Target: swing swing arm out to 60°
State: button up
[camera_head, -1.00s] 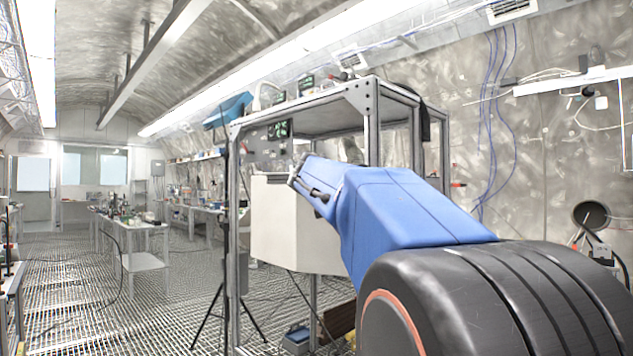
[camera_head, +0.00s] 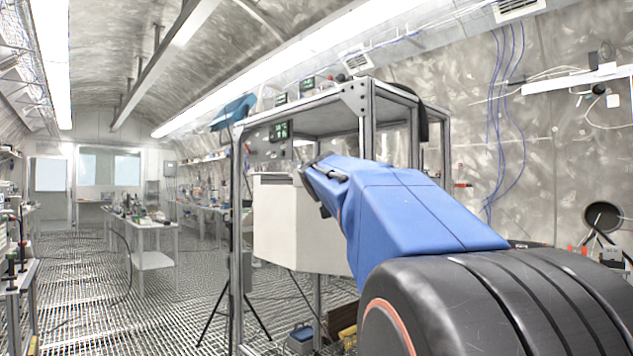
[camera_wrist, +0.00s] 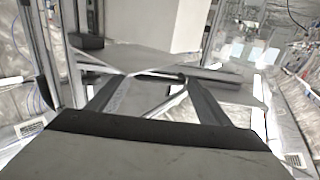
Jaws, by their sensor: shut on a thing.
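In the wrist view my gripper (camera_wrist: 152,80) shows as two dark fingers reaching up from the grey gripper body. Their tips converge at a thin dark grey bar (camera_wrist: 210,74), which lies across the picture. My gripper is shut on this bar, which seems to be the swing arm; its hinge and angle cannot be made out. In the head view my blue arm reaches to the front of a pale box (camera_head: 285,225) inside a metal frame rack. There the arm hides the fingers and whatever they hold.
The metal frame rack (camera_head: 238,240) stands close around my arm's far end, with instruments on top. A black tripod (camera_head: 262,318) stands at its foot. Workbenches (camera_head: 150,225) line the tunnel behind. The grated floor (camera_head: 120,320) at the left is mostly clear.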

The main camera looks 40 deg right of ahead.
jog(key=shift+s, duration=0.1)
dwell(0.4)
jog(key=o, duration=1.5)
jog(key=v, duration=1.7)
jog(key=shift+s+a, duration=0.15)
jog(key=shift+s, duration=0.05)
jog(key=shift+c, duration=0.3)
